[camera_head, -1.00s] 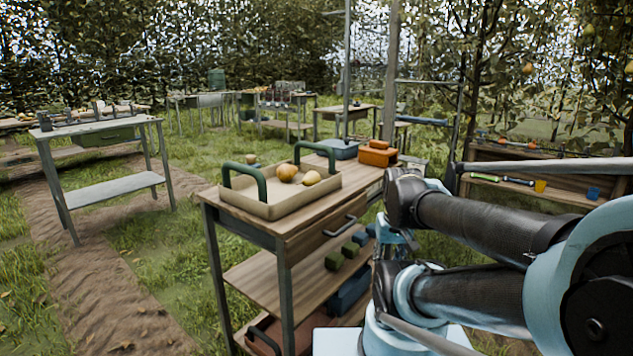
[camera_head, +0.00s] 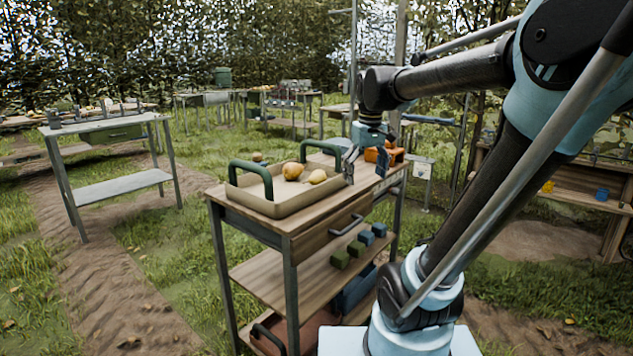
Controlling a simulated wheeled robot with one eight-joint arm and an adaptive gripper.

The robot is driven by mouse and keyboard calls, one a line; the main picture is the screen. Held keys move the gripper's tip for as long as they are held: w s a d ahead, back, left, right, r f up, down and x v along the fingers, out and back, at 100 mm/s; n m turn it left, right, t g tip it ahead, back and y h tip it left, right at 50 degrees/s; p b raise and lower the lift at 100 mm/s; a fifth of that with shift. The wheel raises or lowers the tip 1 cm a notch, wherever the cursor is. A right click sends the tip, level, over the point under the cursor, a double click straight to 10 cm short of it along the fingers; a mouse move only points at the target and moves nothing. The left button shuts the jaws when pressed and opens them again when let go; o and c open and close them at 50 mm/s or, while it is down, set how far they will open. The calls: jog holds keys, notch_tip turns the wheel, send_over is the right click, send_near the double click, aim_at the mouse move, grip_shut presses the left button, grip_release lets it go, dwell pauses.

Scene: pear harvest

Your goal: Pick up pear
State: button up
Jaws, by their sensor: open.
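Two yellow pears lie in a beige tray (camera_head: 285,207) with green handles on the wooden cart. The left pear (camera_head: 292,171) is the larger in view. The right pear (camera_head: 316,177) lies close to my gripper. My gripper (camera_head: 366,166) points down at the right end of the tray, to the right of both pears. Its fingers are spread apart with nothing visible between them. I cannot tell its exact height above the cart top.
An orange box (camera_head: 394,154) sits on the cart behind my gripper. Small green and blue blocks (camera_head: 357,248) lie on the shelf below. A grey table (camera_head: 105,125) stands at the left, with grass between it and the cart.

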jog(key=w+a+r+n, duration=0.3)
jog(key=w+a+r, duration=0.4)
jog(key=w+a, duration=0.15)
notch_tip(320, 180, up, 3)
jog(key=n+g, duration=0.1)
jog(key=n, duration=0.1)
send_over(317, 171)
jog(key=f, duration=1.1)
jog(key=shift+w+a+f, duration=0.2)
jog(key=shift+a+f, duration=0.05)
jog(key=shift+a, duration=0.1)
jog(key=shift+d+f, duration=0.15)
jog(key=shift+f, duration=1.35)
jog(key=shift+d+f, duration=0.15)
jog(key=shift+f, duration=1.35)
jog(key=c, duration=1.2)
